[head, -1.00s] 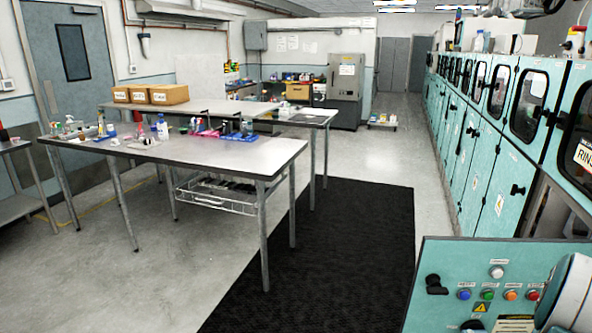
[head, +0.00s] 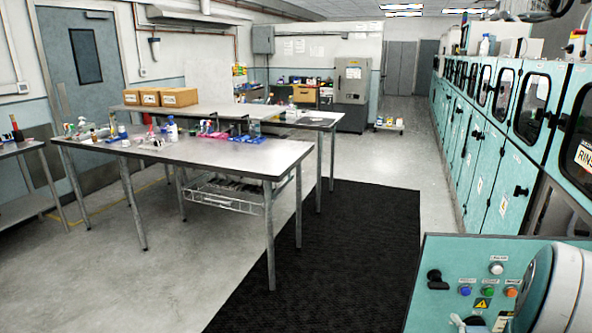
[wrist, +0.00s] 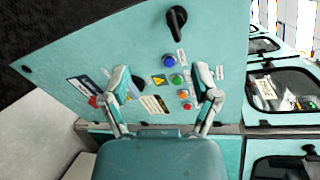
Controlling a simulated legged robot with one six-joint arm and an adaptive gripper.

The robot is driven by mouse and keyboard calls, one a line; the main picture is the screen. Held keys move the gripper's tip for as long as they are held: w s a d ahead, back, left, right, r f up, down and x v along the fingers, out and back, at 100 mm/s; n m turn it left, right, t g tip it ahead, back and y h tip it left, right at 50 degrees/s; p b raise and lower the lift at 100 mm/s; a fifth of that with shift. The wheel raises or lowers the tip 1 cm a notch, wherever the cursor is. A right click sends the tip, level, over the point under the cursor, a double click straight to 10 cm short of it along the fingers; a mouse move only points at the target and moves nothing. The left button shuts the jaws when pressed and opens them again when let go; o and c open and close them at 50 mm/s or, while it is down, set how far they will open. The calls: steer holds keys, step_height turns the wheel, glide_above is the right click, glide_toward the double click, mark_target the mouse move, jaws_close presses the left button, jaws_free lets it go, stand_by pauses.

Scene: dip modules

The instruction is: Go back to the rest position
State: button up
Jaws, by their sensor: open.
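My gripper (wrist: 161,78) is open and empty in the wrist view. Its two fingers stand wide apart in front of a teal control panel (wrist: 60,70). The panel has a black knob (wrist: 176,20), coloured buttons and a yellow warning label between and above the fingers. I cannot tell how far the fingertips are from the panel. The same panel (head: 445,255) shows at the lower right of the head view. A white rounded link of my arm covers its right part there.
A row of teal cabinets (head: 505,185) runs along the right. Steel tables (head: 215,155) with bottles, tools and boxes (head: 180,97) stand at the left. A black floor mat (head: 340,240) lies between them, clear of objects. A door (head: 85,100) is at the far left.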

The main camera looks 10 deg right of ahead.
steer(key=w+a+r+n+g, duration=0.2)
steer(key=a+r+n+g, duration=0.3)
steer(key=a+r+n, duration=0.8)
steer(key=s+a+r+n+g+y, duration=0.2)
steer(key=s+a+n+g+y, duration=0.2)
steer(key=s+a+n, duration=0.8)
steer(key=s+a+y, duration=0.1)
steer(key=s+a, duration=0.1)
steer(key=a, duration=0.3)
steer(key=shift+s+a+r+n, duration=0.2)
steer(key=shift+a+r+n, duration=0.1)
steer(key=shift+r, duration=0.05)
steer(key=shift+c, duration=0.3)
